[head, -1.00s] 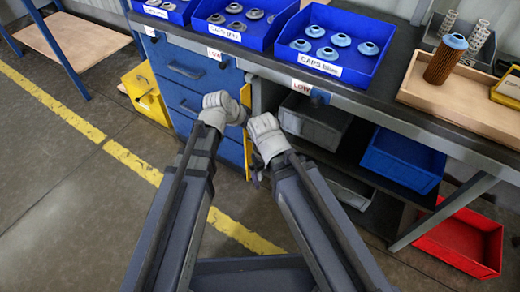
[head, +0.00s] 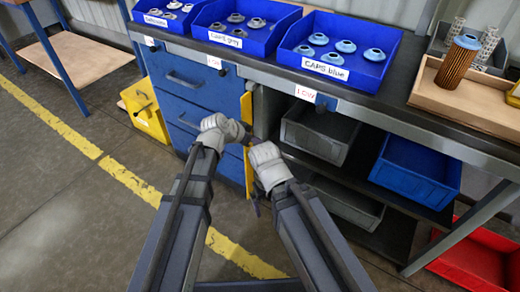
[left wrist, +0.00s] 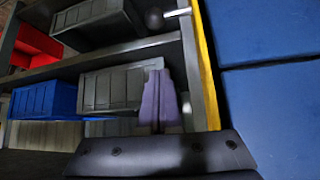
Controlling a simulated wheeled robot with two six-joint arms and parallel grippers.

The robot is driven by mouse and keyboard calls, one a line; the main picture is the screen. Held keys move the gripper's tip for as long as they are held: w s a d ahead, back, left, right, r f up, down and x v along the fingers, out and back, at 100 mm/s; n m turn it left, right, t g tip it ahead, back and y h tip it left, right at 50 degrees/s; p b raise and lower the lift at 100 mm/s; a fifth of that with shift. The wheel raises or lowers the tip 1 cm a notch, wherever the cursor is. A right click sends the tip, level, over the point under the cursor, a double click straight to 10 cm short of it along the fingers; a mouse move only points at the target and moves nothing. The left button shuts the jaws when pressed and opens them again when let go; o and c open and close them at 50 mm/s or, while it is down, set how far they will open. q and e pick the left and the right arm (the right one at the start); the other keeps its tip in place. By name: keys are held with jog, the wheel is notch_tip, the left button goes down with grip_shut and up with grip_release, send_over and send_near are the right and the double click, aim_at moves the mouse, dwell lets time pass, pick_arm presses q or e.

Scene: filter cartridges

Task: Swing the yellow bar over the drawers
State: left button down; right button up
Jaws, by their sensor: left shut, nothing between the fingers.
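The yellow bar (head: 247,107) stands upright along the right edge of the blue drawers (head: 190,116). In the left wrist view the bar (left wrist: 206,65) is a tall strip between the blue drawer fronts and the open shelves. My left gripper (head: 243,131) points right, its tips at the bar's middle in the head view; whether they touch it I cannot tell. It is shut and empty, and its fingers (left wrist: 159,98) show in the left wrist view. My right gripper (head: 254,186) is just right of the bar's lower part; its fingers are mostly hidden.
Open shelves right of the bar hold grey bins (head: 318,130) and a blue bin (head: 415,170). A red bin (head: 475,262) is on the floor at right. The bench top (head: 270,68) carries blue cap trays. A yellow bin (head: 146,112) stands left of the drawers.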

pick_arm(q)
jog(key=b+x, duration=0.8)
jog(key=x, duration=0.3)
jog(key=s+a, duration=0.3)
jog(key=shift+s+a, duration=0.1)
jog(key=shift+a, duration=0.05)
